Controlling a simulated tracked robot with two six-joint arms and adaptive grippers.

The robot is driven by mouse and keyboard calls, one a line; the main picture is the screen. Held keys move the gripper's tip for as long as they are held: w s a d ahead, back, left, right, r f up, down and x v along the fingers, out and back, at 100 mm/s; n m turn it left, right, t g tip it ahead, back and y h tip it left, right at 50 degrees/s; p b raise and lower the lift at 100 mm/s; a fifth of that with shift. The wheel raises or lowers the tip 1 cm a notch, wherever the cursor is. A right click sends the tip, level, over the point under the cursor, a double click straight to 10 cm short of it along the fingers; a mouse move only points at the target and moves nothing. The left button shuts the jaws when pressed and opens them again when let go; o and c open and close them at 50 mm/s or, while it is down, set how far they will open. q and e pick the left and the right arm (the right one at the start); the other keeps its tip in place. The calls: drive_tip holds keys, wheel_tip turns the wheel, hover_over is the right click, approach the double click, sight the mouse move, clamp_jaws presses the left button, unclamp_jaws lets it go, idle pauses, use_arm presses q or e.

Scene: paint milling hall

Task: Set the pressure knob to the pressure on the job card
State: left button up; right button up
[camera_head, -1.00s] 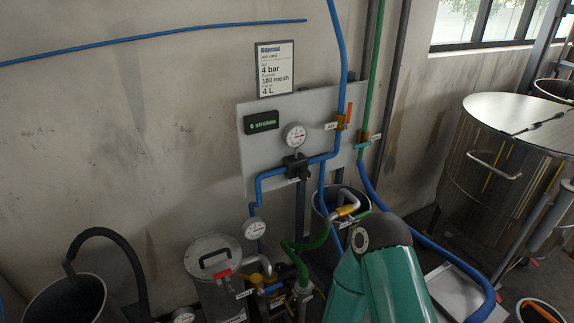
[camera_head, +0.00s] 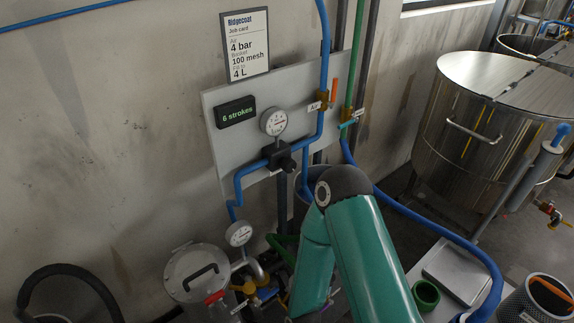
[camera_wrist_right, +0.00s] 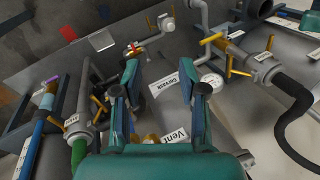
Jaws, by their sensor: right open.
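The job card (camera_head: 245,45) on the wall reads 4 bar, 100 mesh and 4 L. Below it on the grey panel, a round gauge (camera_head: 274,122) stands above a black regulator block with a knob (camera_head: 279,157) on the blue air line. The gauge's needle is too small to read. My right arm rises in front of the panel's lower right; its gripper is hidden or out of frame in the head view. In the right wrist view my right gripper (camera_wrist_right: 167,84) is open and empty, above pipes and labels, one reading "Vent" (camera_wrist_right: 174,137). My left gripper is not in view.
A display (camera_head: 235,111) reads "6 strokes". An orange-handled valve (camera_head: 323,100) is on the blue pipe right of the gauge. A lidded vessel (camera_head: 196,275) and a second gauge (camera_head: 238,233) stand below. A large steel tank (camera_head: 475,125) is at right. The wall left is clear.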

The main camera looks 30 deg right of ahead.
drive_tip(key=shift+o, duration=2.2)
drive_tip(key=shift+w+d+f+b, duration=0.1)
drive_tip(key=shift+w+d+b, duration=0.05)
drive_tip(key=shift+w+b, duration=0.2)
drive_tip(key=shift+o, duration=0.7)
drive_tip(key=w+d+f+t+b, duration=0.1)
drive_tip(key=w+d+t+b, duration=0.2)
drive_tip(key=w, duration=0.6)
drive_tip(key=shift+d+m+t+b, duration=0.3)
drive_tip(key=shift+d+b, duration=0.4)
drive_tip(key=shift+b, duration=0.55)
drive_tip(key=n+t+h+b, duration=0.35)
drive_tip(key=t+b, duration=1.05)
drive_tip(key=b, duration=0.9)
approach(292, 168)
drive_tip(key=shift+y, duration=0.25)
drive_tip(key=w, duration=1.1)
drive_tip(key=shift+w+a+r, duration=0.1)
drive_tip(key=shift+w+a, duration=0.15)
